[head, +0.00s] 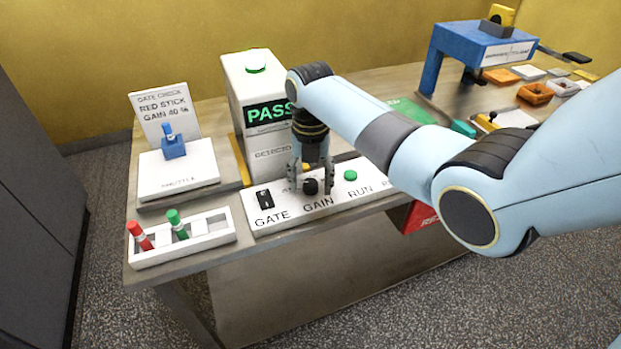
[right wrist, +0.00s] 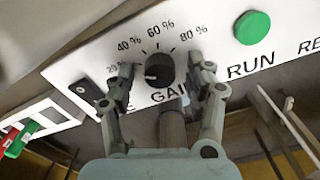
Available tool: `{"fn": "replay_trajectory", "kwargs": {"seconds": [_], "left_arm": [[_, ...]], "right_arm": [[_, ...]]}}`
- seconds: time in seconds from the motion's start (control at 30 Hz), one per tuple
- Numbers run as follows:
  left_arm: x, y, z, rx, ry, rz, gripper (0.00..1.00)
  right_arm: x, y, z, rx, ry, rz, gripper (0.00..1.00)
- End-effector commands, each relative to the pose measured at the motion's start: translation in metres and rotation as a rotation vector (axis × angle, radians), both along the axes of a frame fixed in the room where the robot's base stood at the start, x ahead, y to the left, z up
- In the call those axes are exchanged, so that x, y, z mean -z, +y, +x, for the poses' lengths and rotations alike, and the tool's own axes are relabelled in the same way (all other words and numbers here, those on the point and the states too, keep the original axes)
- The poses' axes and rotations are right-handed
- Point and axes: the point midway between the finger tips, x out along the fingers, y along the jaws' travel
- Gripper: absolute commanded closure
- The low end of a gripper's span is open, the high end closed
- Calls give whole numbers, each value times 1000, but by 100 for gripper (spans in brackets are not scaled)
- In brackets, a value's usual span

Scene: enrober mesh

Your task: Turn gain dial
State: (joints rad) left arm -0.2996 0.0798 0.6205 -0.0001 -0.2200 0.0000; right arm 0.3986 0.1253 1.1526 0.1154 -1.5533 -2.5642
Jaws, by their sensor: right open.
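The black gain dial (head: 310,187) sits on the white control panel (head: 342,203), above the word GAIN. In the right wrist view the dial (right wrist: 159,70) has a scale around it, with 40 %, 60 % and 80 % readable and 20 % partly covered. A small pale mark shows on the dial's lower left; its exact setting is hard to tell. My right gripper (head: 312,189) is open over the dial, with one finger on each side. In the right wrist view its fingertips (right wrist: 161,66) appear apart from the dial. My left gripper is not in view.
A black GATE switch (head: 265,199) is left of the dial and a green RUN button (head: 350,175) right. A white box (head: 240,80) shows PASS. A card (head: 163,108) reads RED STICK GAIN 40 %. A white rack (head: 205,236) holds red and green sticks.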

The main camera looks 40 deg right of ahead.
Motion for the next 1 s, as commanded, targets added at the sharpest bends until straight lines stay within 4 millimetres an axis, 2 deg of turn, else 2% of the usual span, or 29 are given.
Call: {"fn": "replay_trajectory", "kwargs": {"seconds": [0.23, 0.63, 1.0], "left_arm": [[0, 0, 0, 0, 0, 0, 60], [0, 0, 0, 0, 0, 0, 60], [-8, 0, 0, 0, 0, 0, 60]], "right_arm": [[0, 0, 0, 0, 0, 0, 47], [0, 0, 0, 0, 0, 0, 99], [-1, 0, 0, 66, 1, 0, 100]]}}
